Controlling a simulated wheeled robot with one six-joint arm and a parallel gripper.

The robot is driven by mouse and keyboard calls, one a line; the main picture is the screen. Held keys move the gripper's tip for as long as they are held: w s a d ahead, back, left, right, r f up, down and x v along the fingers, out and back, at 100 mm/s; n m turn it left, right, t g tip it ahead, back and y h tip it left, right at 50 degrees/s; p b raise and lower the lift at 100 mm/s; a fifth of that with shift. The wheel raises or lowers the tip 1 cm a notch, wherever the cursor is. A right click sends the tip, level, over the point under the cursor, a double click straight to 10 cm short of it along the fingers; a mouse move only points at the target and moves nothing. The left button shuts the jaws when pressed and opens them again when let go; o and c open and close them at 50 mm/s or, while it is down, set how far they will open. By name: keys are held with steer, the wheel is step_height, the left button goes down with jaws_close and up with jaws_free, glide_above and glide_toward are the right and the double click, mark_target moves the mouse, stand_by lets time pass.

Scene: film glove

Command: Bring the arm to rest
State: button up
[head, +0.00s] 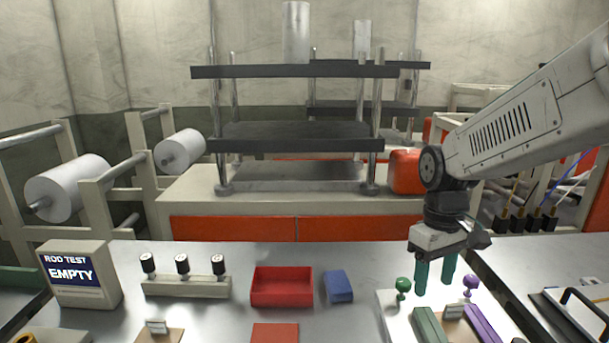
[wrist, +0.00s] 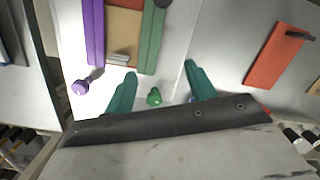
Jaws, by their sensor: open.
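My gripper (head: 436,274) is at the right of the head view, pointing down above a white board (head: 392,310). Its two green fingers are apart with nothing between them; they also show in the wrist view (wrist: 160,84). A green knob (head: 402,286) stands just left of the fingers in the head view, and a purple knob (head: 470,283) just right. A green bar (head: 428,325) and a purple bar (head: 482,322) lie on the board below. In the wrist view the green knob (wrist: 154,96) shows between the fingers, beyond them in depth; I cannot tell the exact gap.
A red open bin (head: 282,302), a blue block (head: 338,287) and a rack with several black-topped rods (head: 186,288) stand on the metal table. A display reading "ROD TEST EMPTY" (head: 70,270) is at left. A plate press (head: 290,138) stands behind. Space above the table's middle is clear.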

steer(key=s+d+r+m+t, duration=0.1)
steer(key=s+r+m, duration=0.1)
steer(key=s, duration=0.8)
steer(key=s+d+r+m+t, duration=0.1)
steer(key=s+r, duration=0.3)
steer(key=s, duration=0.6)
steer(key=shift+m+t, duration=0.4)
steer(key=shift+m, duration=0.5)
